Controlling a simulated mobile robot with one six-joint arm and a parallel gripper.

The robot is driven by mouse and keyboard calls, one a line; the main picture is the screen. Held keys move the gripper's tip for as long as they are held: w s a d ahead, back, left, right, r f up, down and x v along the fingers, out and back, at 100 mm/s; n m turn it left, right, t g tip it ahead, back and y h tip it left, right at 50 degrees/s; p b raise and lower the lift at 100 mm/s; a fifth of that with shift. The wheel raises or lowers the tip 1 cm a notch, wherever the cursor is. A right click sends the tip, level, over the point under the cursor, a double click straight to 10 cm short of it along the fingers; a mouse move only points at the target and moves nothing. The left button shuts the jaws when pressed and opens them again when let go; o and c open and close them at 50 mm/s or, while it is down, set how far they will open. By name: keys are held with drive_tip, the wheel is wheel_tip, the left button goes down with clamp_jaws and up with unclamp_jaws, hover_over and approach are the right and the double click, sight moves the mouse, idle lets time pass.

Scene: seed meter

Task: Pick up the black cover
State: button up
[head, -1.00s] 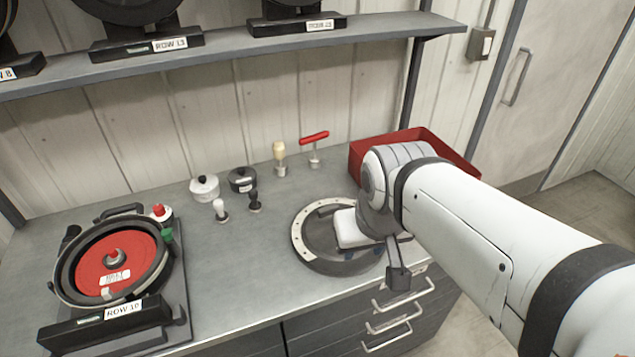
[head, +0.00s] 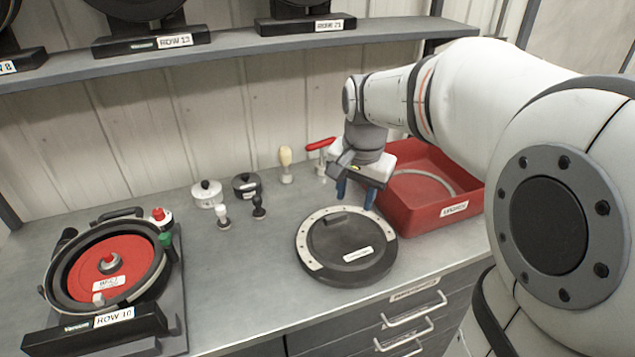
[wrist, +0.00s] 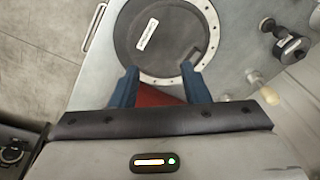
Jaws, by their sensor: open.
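The black cover (head: 340,236) is a round dark disc with a white label, lying flat on the grey counter (head: 240,270). A pale ring section with small holes shows along its left and upper edge. In the wrist view the black cover (wrist: 160,32) fills the top middle, cut off by the frame. My gripper (head: 356,193) has blue fingers pointing down, behind the cover's far edge and apart from it. In the wrist view my gripper (wrist: 160,70) is open, with nothing held between the fingers. The fingertips overlap the disc's edge in that view.
A red tray (head: 455,212) with a pale ring inside stands right of the cover. A seed meter with a red disc (head: 125,260) is at left. Small pots (head: 207,194) and several hand tools (head: 286,165) stand behind. A shelf (head: 200,52) runs above.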

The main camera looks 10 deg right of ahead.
sight(338, 215)
drive_tip(key=w+f+m+b, duration=0.1)
drive_tip(key=w+f+m, duration=0.1)
drive_tip(key=w+f, duration=0.1)
drive_tip(key=w+f+m+g+b, duration=0.1)
drive_tip(key=w+f+m, duration=0.1)
drive_tip(key=w, duration=0.3)
drive_tip(key=w+d+f+m+b, duration=0.1)
drive_tip(key=w+f+m, duration=0.1)
drive_tip(key=w+f, duration=0.2)
drive_tip(key=shift+w+f+m+g, duration=0.3)
drive_tip(key=shift+w+m, duration=0.1)
drive_tip(key=shift+w, duration=0.2)
drive_tip(key=shift+w+f, duration=0.1)
drive_tip(key=shift+f, duration=0.15)
drive_tip(key=f, duration=0.7)
drive_tip(key=shift+a+f+p, duration=0.15)
drive_tip(key=shift+a+p, duration=0.15)
drive_tip(key=shift+a, duration=0.05)
clamp_jaws()
